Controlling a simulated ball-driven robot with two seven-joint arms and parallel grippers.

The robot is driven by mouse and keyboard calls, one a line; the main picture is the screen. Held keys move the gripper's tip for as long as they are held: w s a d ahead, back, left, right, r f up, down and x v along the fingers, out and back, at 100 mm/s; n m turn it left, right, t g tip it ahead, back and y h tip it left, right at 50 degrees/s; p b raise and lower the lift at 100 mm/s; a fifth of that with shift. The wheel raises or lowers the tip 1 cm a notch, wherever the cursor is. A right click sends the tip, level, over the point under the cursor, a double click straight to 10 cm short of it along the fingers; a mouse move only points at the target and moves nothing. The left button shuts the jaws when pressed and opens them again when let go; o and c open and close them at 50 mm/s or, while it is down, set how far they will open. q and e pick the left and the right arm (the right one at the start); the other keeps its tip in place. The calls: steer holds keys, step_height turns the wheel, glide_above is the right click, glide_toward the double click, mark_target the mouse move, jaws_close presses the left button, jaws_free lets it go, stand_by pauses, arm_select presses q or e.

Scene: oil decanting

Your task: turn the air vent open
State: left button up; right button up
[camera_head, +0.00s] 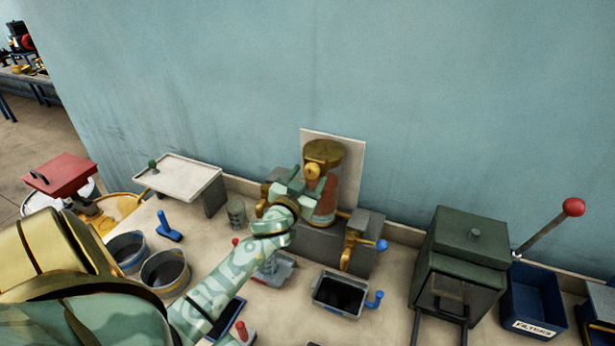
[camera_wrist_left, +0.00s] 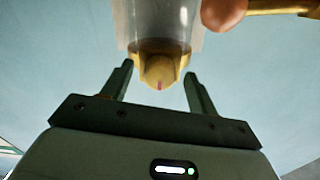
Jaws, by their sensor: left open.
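A glass oil vessel (camera_head: 328,197) with a brass top and reddish-brown contents stands against a pale backboard (camera_head: 350,155). A round brass-yellow knob (camera_head: 312,172), which looks like the air vent, is on its upper front. In the left wrist view, a brass knob (camera_wrist_left: 158,70) with a small red mark shows between the fingertips, with space on both sides. My left gripper (camera_head: 298,183) is open in front of the vessel and hides part of it. I cannot tell how near the fingertips are to the knob. My right gripper is not in view.
A brass tap (camera_head: 351,240) with a blue knob is right of the vessel. A dark tray (camera_head: 340,293) sits below it. A green box (camera_head: 460,260) and blue bins (camera_head: 533,300) are at right. Pots (camera_head: 165,271) stand at left. An orange-brown knob (camera_wrist_left: 223,12) shows upper right in the wrist view.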

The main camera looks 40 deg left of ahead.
arm_select(q)
steer(key=shift+w+a, duration=0.1)
steer(key=shift+w, duration=0.05)
steer(key=c, duration=1)
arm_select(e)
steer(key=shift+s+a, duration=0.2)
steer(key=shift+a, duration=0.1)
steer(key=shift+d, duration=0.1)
arm_select(q)
steer(key=shift+m, duration=1.1)
steer(key=m, duration=0.6)
steer(key=shift+a+p, duration=0.1)
steer(key=shift+p, duration=0.3)
steer(key=m, duration=0.5)
steer(key=shift+r+m, duration=0.1)
steer(key=shift+m, duration=0.2)
steer(key=shift+m+p, duration=0.3)
steer(key=shift+m, duration=1.7)
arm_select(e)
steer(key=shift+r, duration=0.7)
